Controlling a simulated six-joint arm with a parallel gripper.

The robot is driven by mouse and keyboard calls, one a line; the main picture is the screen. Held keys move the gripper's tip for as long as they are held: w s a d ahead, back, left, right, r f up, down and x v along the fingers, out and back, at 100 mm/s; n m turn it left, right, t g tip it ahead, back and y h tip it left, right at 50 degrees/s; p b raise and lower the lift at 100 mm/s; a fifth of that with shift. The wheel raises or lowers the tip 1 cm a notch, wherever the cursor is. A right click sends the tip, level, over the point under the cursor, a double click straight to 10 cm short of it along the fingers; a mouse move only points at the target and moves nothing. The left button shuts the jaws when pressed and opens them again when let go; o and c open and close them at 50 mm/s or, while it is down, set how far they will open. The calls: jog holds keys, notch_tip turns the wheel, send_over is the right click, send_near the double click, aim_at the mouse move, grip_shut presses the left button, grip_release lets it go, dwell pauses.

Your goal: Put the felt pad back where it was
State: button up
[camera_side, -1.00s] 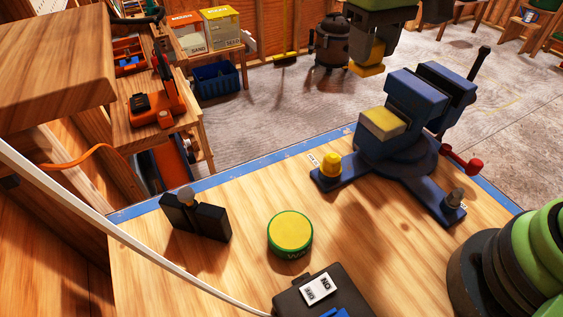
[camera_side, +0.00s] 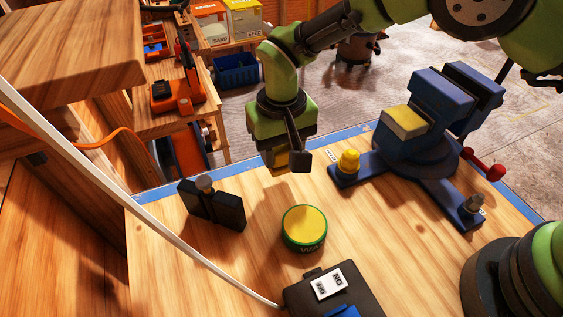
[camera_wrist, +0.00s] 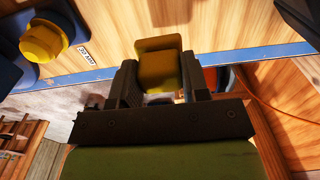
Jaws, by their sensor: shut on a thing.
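A mustard-yellow block, which I take to be the felt pad (camera_wrist: 160,68), is held between the two dark fingers of my gripper (camera_wrist: 161,82) in the wrist view. In the side view my gripper (camera_side: 287,162) hangs in the air over the far edge of the bench, between the black block and the vise. The pad shows there as a yellow patch (camera_side: 277,160), partly hidden by a dark finger.
A round green tin with a yellow top (camera_side: 304,225) stands mid-bench. A black block (camera_side: 211,205) stands to its left. A dark switch box (camera_side: 325,297) and white cable (camera_side: 150,210) are in front. The vise base has a yellow knob (camera_side: 348,161). Blue tape (camera_side: 235,178) lines the bench's far edge.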

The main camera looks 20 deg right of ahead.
aim_at(282, 164)
jog(key=shift+f, duration=1.8)
jog(key=o, duration=0.8)
jog(key=shift+f, duration=0.15)
notch_tip(282, 164, up, 12)
jog(key=shift+r, duration=0.2)
